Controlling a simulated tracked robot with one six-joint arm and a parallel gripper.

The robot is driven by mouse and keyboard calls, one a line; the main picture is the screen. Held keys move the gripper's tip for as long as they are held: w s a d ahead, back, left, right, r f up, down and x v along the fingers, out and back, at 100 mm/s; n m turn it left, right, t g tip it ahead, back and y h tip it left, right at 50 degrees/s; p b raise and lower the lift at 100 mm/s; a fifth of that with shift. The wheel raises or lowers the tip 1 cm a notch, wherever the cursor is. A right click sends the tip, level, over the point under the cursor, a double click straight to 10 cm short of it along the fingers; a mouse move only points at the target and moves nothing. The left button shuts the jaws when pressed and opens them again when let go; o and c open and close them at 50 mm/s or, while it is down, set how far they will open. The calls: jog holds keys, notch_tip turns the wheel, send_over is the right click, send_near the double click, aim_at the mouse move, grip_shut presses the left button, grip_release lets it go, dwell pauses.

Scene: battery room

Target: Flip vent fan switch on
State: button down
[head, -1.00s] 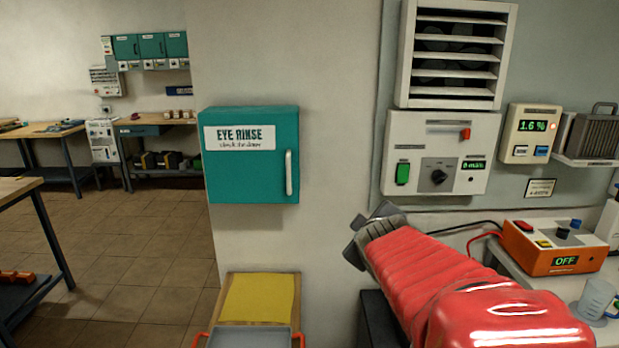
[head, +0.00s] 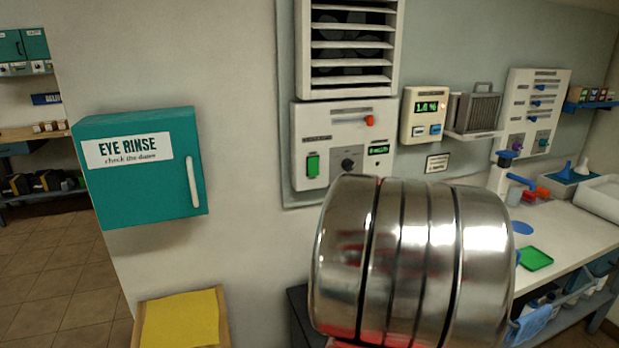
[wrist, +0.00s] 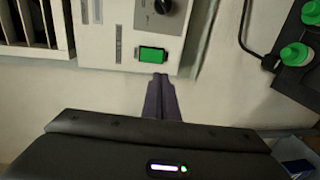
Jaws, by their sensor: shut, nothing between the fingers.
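The white fan panel (head: 327,118) hangs on the wall below a louvred vent (head: 352,48). The labels are too small to read. In the wrist view the green switch (wrist: 153,54) sits near the panel's edge. My gripper (wrist: 160,77) is shut and empty, its tips just below the switch in that picture; I cannot tell if they touch the panel. In the head view my arm hides the gripper.
A teal eye rinse cabinet (head: 140,185) juts from the wall at left, above a yellow-topped stand (head: 180,318). A meter (head: 424,114) reading 1.6% and a shelf with a grey finned unit (head: 477,112) are right of the panel. A cluttered bench (head: 565,235) stands at right.

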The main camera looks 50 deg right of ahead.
aim_at(314, 175)
jog(key=shift+s, duration=0.15)
jog(key=shift+d, duration=0.1)
jog(key=x, duration=1.4)
dwell(0.4)
jog(key=shift+d+f, duration=0.1)
jog(key=s+a+f, duration=0.1)
jog(key=s+a, duration=0.6)
jog(key=s, duration=0.4)
jog(key=shift+s+f, duration=0.4)
